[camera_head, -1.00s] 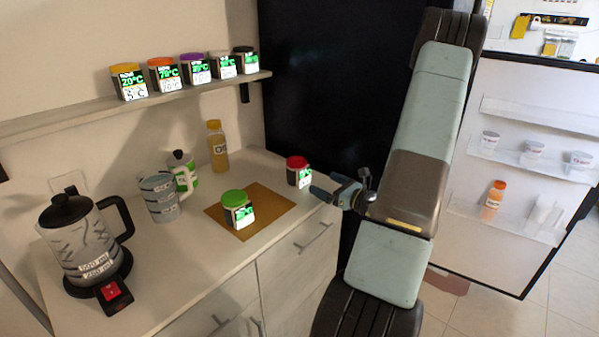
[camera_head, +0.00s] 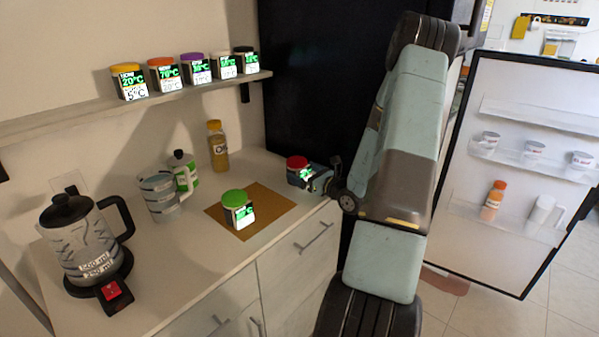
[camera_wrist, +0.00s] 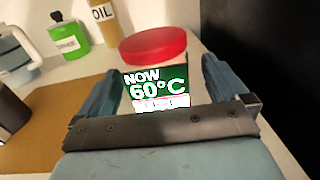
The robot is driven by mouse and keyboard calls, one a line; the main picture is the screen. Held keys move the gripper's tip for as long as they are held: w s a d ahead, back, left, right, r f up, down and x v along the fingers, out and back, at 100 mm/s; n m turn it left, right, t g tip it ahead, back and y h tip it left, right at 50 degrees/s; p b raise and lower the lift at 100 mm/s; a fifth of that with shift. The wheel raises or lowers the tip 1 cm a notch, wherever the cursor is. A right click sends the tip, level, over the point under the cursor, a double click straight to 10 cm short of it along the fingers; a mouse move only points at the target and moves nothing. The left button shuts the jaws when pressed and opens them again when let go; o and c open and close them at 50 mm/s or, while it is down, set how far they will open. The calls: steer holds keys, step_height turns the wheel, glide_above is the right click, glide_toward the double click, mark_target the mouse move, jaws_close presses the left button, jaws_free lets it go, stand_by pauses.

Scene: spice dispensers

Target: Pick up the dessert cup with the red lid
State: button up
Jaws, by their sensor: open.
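The dessert cup with the red lid (camera_head: 297,163) stands upright near the right end of the counter in the head view. In the wrist view the red lid (camera_wrist: 153,45) and the cup's label reading "NOW 60°C" (camera_wrist: 157,88) show between my fingers. My gripper (camera_head: 318,177) is open, with one finger on each side of the cup. In the wrist view my gripper (camera_wrist: 163,88) shows blue fingers with a gap visible on the left of the cup. I cannot tell whether the right finger touches it.
A green-lidded cup (camera_head: 237,210) stands on the brown mat (camera_head: 275,202) to the left. An oil bottle (camera_head: 218,147), green-and-white container (camera_head: 184,172), grey mug (camera_head: 159,199) and kettle (camera_head: 80,240) stand farther left. Several lidded cups line the shelf (camera_head: 60,114). The dark fridge side is behind.

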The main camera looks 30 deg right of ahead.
steer(key=x, duration=0.3)
steer(key=shift+w+a, duration=0.15)
steer(key=shift+c, duration=0.3)
steer(key=shift+r, duration=0.1)
steer(key=c, duration=1)
